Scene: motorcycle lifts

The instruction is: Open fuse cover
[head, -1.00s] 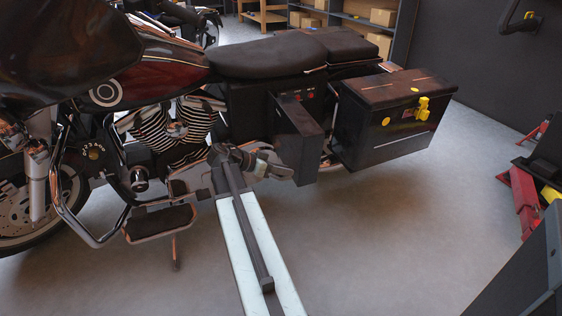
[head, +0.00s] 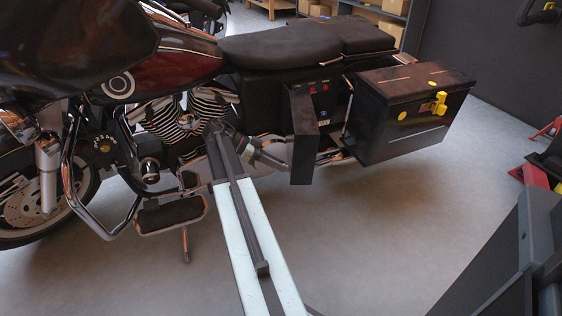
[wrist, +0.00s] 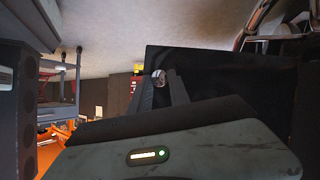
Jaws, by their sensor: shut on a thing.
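The fuse cover (head: 304,138) is a dark panel on the motorcycle's side below the seat. It stands swung out from the body, with a fuse panel (head: 328,95) with small red parts showing behind it. My gripper (wrist: 160,82) is shut on the fuse cover, with a small round knob (wrist: 158,78) showing at its fingertips in the wrist view. The cover fills the dark area right of the fingers there (wrist: 215,65). In the head view my gripper is low at the cover's left side, and its fingertips are hard to make out.
A black side case (head: 400,125) with a yellow latch hangs right of the cover. The footboard (head: 170,215) and engine (head: 185,125) are to the left. The grey floor (head: 370,230) is clear below. Shelves with boxes (head: 385,18) stand behind.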

